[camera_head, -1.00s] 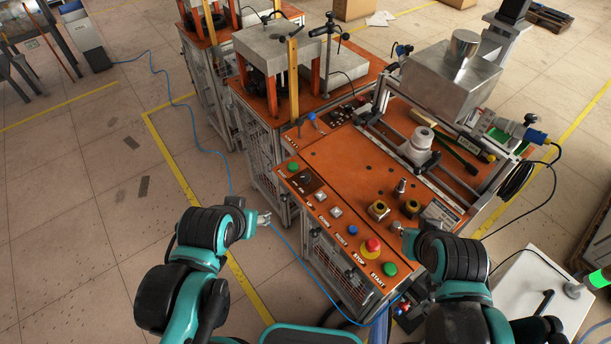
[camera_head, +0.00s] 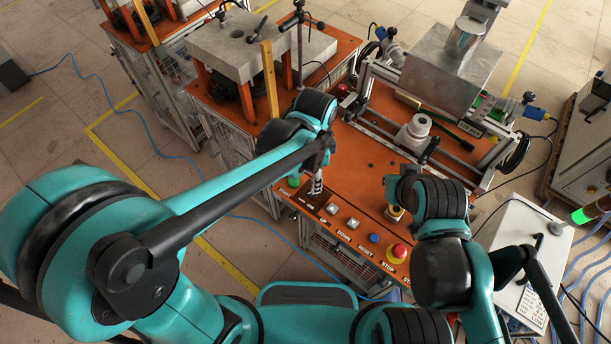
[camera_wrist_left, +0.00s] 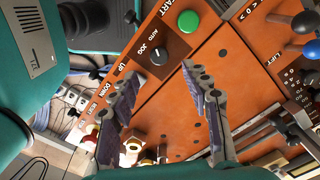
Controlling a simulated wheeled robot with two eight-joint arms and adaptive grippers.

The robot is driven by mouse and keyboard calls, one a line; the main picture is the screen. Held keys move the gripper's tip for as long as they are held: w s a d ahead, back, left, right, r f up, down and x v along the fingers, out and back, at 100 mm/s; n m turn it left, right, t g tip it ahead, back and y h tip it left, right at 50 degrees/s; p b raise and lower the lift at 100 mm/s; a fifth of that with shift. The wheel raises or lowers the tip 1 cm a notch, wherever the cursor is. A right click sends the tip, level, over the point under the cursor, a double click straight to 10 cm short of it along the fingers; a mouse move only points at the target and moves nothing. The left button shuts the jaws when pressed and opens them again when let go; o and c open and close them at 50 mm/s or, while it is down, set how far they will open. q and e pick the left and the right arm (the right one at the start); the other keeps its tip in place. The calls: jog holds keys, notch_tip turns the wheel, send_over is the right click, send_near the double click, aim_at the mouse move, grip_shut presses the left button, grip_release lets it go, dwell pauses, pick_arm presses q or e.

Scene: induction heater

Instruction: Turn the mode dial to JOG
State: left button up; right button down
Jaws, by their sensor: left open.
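The mode dial (camera_wrist_left: 159,55) is a round black knob on a dark plate marked AUTO and JOG, on the orange control panel. I cannot tell which mark it points to. My left gripper (camera_wrist_left: 159,76) is open, its two fingers on either side of the dial in the wrist view; I see no contact. In the head view the left gripper (camera_head: 316,187) points down over the panel's left end and largely covers the dial. My right arm's wrist (camera_head: 432,197) is above the panel's right part; its fingers cannot be made out clearly.
A green START button (camera_wrist_left: 189,22) sits close beside the dial. The UP and DOWN buttons (camera_head: 333,209) and a red stop button (camera_head: 398,251) run along the panel. A white cylindrical part (camera_head: 415,130) and a metal box (camera_head: 450,75) stand behind. The orange tabletop between is mostly clear.

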pick_arm(q)
notch_tip(320, 180, down, 8)
jog(key=shift+r+b, duration=0.15)
jog(key=shift+b, duration=1.1)
grip_shut()
